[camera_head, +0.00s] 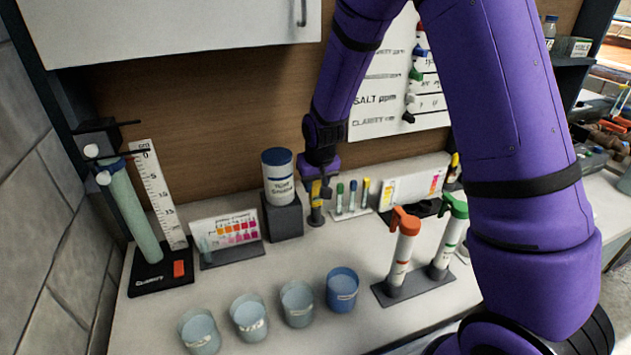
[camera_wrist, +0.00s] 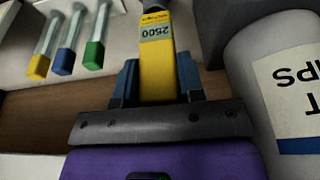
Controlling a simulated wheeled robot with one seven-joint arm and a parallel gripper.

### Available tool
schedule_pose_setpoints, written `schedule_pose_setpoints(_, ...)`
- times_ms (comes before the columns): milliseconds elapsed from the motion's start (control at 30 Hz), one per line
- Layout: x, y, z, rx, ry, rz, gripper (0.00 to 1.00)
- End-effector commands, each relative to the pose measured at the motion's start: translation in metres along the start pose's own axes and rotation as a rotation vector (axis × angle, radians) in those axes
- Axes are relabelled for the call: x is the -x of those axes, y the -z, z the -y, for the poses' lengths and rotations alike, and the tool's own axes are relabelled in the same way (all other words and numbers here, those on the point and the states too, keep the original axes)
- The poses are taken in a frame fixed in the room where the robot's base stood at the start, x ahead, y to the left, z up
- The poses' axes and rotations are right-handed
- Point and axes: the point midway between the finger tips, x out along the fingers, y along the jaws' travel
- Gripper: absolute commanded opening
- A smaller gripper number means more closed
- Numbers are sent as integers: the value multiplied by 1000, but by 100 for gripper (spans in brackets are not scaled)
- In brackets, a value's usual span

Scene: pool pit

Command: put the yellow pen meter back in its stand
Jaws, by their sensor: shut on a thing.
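The yellow pen meter (camera_wrist: 157,70) is between the two blue-grey fingers of my gripper (camera_wrist: 157,82), and its display reads 2500. My gripper (camera_head: 317,187) is shut on it. In the head view the yellow pen meter (camera_head: 316,199) points down, roughly upright, beside the tub on its block. A small dark round piece (camera_head: 316,221) is at its lower end at the counter. I cannot tell whether this is the stand or the meter's own tip, nor whether the meter is seated.
The white tub (camera_head: 278,178) on a dark block stands close at left. Several small tubes with coloured caps (camera_head: 352,196) stand close at right. Several cups (camera_head: 297,304) line the front. Two orange- and green-topped cylinders (camera_head: 402,248) stand at right. The counter's middle is clear.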

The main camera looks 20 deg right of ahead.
Motion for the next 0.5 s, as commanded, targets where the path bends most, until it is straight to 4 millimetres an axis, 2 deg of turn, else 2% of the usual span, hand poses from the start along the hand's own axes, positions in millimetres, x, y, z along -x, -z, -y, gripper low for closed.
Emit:
schedule_pose_setpoints(333, -4, -1, 0, 0, 0, 0, 11)
schedule_pose_setpoints(367, -3, -1, 0, 0, 0, -1, 40)
schedule_pose_setpoints(467, -3, -1, 0, 0, 0, -1, 63)
schedule_pose_setpoints(500, -3, -1, 0, 0, 0, -1, 66)
